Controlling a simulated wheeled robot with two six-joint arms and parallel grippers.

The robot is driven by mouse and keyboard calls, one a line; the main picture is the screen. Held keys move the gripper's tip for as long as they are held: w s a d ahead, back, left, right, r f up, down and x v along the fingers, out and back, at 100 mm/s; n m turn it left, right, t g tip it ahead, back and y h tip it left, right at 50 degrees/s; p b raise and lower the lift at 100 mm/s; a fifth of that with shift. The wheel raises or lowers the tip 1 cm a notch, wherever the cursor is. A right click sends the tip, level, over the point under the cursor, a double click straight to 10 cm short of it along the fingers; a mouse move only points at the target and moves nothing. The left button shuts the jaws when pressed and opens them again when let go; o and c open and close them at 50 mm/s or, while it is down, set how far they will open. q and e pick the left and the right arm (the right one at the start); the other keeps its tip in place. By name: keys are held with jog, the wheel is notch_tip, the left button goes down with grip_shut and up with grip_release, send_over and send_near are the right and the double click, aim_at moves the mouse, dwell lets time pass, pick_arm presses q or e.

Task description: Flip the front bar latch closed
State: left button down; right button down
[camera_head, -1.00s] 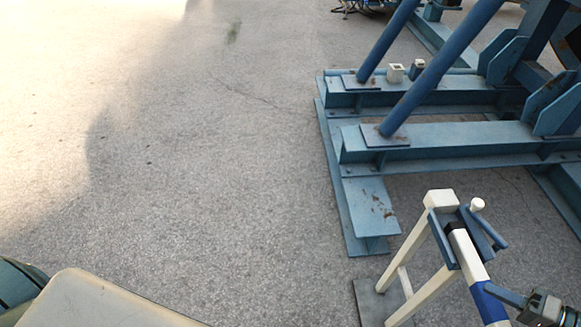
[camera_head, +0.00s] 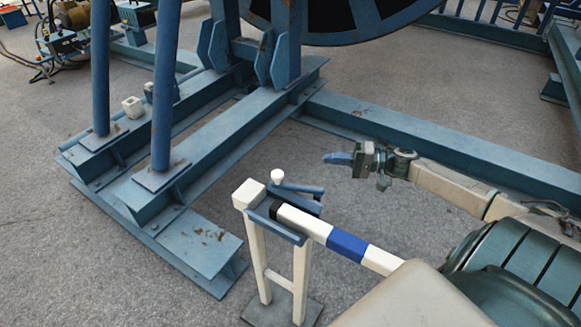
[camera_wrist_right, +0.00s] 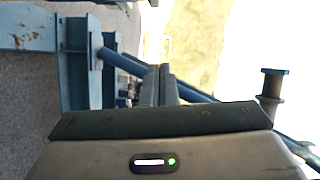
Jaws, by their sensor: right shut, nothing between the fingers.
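The front bar (camera_head: 345,244), white with a blue band, runs from the lower right to the top of a white post stand (camera_head: 248,195). Its end sits at the blue bracket (camera_head: 275,224) there. The latch, a blue lever (camera_head: 300,188) with a white knob (camera_head: 278,176) beside it, is at the far side of the bar's end. I cannot tell how far the latch is turned. My right gripper (camera_head: 338,158) is shut and empty, with blue fingertips pointing left. It is behind and right of the latch, apart from it. My left gripper is not in view.
A blue steel reel frame (camera_head: 220,125) with slanted posts stands behind and left of the stand. A long blue beam (camera_head: 400,130) crosses behind my right arm. A big reel (camera_head: 335,15) is at the top. Bare pavement (camera_head: 380,215) lies between the bar and my arm.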

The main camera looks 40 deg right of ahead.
jog(key=w+a+f+p, duration=0.1)
jog(key=w+a+p, duration=0.3)
jog(key=a, duration=0.6)
jog(key=shift+w+a, duration=0.35)
jog(key=shift+a, duration=0.1)
